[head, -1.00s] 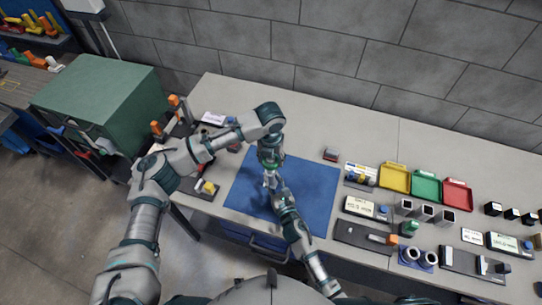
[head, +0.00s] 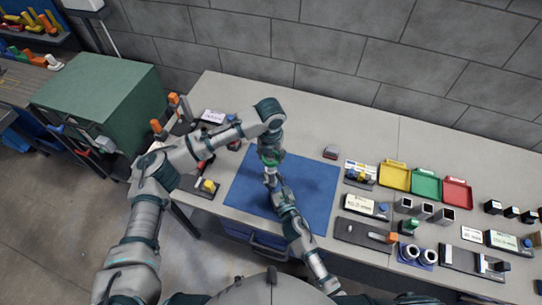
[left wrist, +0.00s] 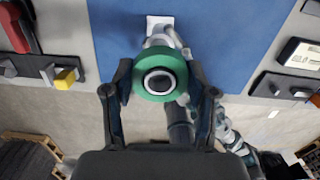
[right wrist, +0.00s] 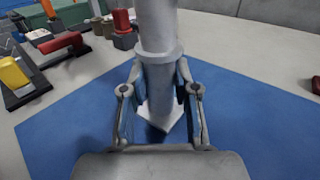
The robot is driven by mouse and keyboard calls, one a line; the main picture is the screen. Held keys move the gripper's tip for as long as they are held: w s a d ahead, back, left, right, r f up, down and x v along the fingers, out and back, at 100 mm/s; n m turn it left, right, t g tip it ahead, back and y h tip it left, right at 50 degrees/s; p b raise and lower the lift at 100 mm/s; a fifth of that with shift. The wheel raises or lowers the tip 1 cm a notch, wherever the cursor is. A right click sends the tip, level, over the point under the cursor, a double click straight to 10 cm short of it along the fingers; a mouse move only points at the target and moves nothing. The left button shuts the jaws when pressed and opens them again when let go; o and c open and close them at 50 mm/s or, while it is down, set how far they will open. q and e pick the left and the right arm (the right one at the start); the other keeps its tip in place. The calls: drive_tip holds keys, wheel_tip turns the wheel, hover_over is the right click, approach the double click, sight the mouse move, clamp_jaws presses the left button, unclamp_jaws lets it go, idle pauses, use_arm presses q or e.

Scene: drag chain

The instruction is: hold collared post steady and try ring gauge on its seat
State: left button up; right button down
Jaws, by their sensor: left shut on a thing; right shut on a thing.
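The green ring gauge (left wrist: 161,77) is between the fingers of my left gripper (left wrist: 161,92), which is shut on it. Through its hole a pale round rim with a dark centre shows, in line with the post. Whether the ring is around the post's top or just above it, I cannot tell. The grey collared post (right wrist: 158,75) stands upright on a pale square foot on the mat. My right gripper (right wrist: 160,100) is shut on it below the collar (right wrist: 158,56). The post's top is outside the right wrist view. In the head view my left gripper (head: 269,160) is above my right gripper (head: 273,184).
The blue mat (head: 315,185) has free room right of the post. Yellow (head: 395,176), green (head: 427,186) and red (head: 457,194) trays, label holders and fixtures stand to the right. A holder with a yellow block (head: 208,186) is left of the mat.

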use_arm(q)
drive_tip(key=shift+r, duration=1.55)
drive_tip(key=shift+f, duration=2.35)
drive_tip(key=o, duration=1.4)
wheel_tip(320, 180, up, 12)
drive_tip(key=shift+s+f, duration=0.1)
